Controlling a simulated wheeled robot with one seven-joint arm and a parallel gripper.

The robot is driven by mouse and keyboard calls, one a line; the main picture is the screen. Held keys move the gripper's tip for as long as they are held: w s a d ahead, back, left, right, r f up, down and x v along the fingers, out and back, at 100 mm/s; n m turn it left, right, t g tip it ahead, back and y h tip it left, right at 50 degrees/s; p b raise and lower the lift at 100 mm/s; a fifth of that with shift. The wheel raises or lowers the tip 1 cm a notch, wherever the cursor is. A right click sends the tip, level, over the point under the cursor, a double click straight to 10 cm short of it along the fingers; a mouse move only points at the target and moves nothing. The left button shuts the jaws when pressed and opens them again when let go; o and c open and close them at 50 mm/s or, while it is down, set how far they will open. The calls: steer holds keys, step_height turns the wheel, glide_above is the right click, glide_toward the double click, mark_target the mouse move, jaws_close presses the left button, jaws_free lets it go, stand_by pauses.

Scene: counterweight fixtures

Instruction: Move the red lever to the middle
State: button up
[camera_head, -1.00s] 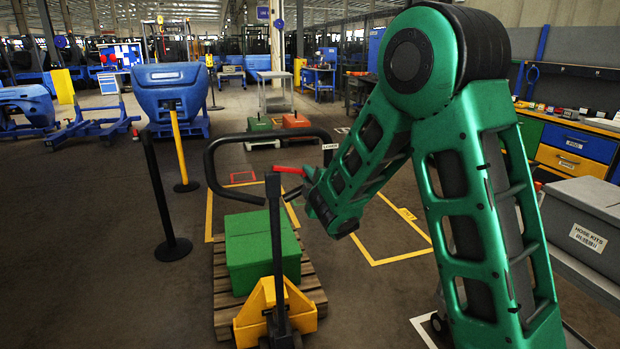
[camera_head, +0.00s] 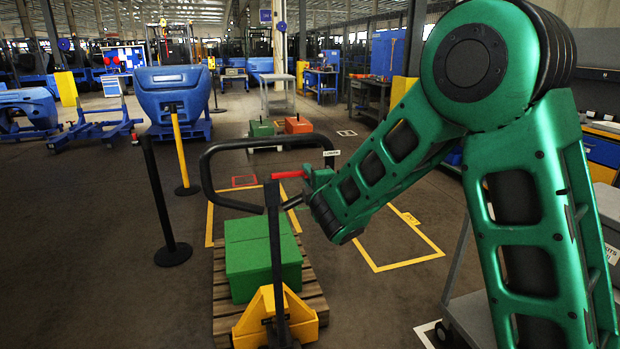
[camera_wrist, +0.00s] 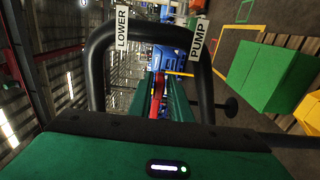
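The red lever (camera_head: 288,175) sits at the top of the dark steering post of a yellow pallet jack (camera_head: 276,318), inside its black loop handle (camera_head: 208,172). The lever lies nearly level, pointing right. My gripper (camera_head: 310,178) reaches it from the right, at the lever's right end. In the wrist view the red lever (camera_wrist: 157,92) lies between my two green fingers (camera_wrist: 157,100), which look close against both sides; the exact contact is hard to see. The handle there carries a LOWER label (camera_wrist: 122,28) and a PUMP label (camera_wrist: 199,40); the PUMP label is on the side nearer the green box.
A green box (camera_head: 262,258) stands on a wooden pallet (camera_head: 312,292) by the jack. A post stands left (camera_head: 160,200), with a yellow one (camera_head: 180,150) and a blue bin (camera_head: 172,95) behind. A grey cart is at the right.

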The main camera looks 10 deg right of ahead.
steer(key=shift+s, duration=0.15)
steer(key=s+d, duration=0.2)
steer(key=s, duration=0.8)
steer(key=shift+s, duration=0.1)
